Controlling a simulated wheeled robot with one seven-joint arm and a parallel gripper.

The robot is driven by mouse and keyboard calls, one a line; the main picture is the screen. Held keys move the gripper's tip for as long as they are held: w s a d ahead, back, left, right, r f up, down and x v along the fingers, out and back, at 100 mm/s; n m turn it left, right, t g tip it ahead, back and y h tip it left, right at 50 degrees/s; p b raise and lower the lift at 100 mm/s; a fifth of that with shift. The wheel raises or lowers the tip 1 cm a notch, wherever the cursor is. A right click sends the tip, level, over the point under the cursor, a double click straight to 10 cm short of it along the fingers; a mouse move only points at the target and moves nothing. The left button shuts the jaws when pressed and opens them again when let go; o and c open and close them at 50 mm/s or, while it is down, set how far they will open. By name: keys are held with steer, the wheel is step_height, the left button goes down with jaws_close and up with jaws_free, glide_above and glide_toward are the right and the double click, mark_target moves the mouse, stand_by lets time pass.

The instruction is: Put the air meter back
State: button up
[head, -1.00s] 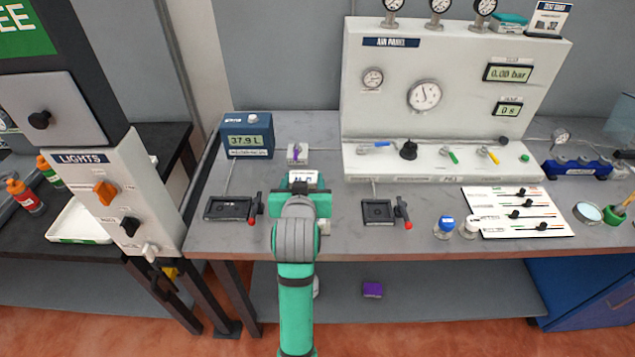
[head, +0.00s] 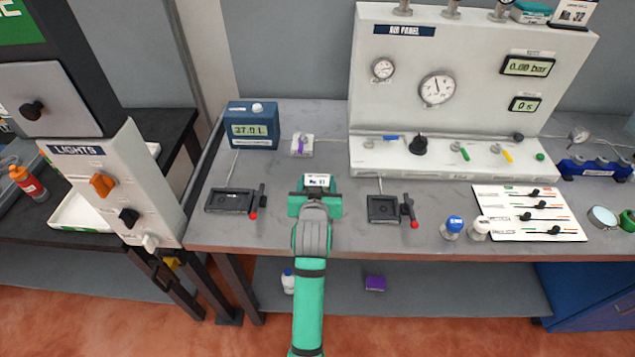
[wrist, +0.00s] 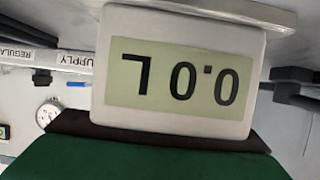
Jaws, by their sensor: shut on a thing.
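My gripper (head: 315,194) is shut on the air meter (head: 318,181), a small white box with a grey display. The head view shows it in front of the work surface's middle, between two black trays. In the wrist view the meter (wrist: 176,75) fills the upper middle, with its display upside down and reading 0.0 L. A dark edge and green part of my gripper lie below it. Whether the meter touches the table cannot be told. A small white block with a purple stripe (head: 302,146) stands on the table behind it.
A blue display box (head: 252,128) stands at back left. The left black tray (head: 230,201) and right black tray (head: 383,209) have red-tipped levers. The white air panel (head: 460,90) stands behind right. Two small bottles (head: 453,228) are at the front right.

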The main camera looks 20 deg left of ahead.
steer(key=shift+f, duration=0.25)
steer(key=shift+s+f, duration=0.1)
steer(key=shift+f, duration=0.5)
steer(key=o, duration=1.4)
steer(key=shift+f, duration=0.1)
steer(key=shift+r, duration=0.4)
steer(key=shift+s+r, duration=0.1)
steer(key=shift+r, duration=0.2)
steer(key=v, duration=1.2)
steer(key=shift+r, duration=0.3)
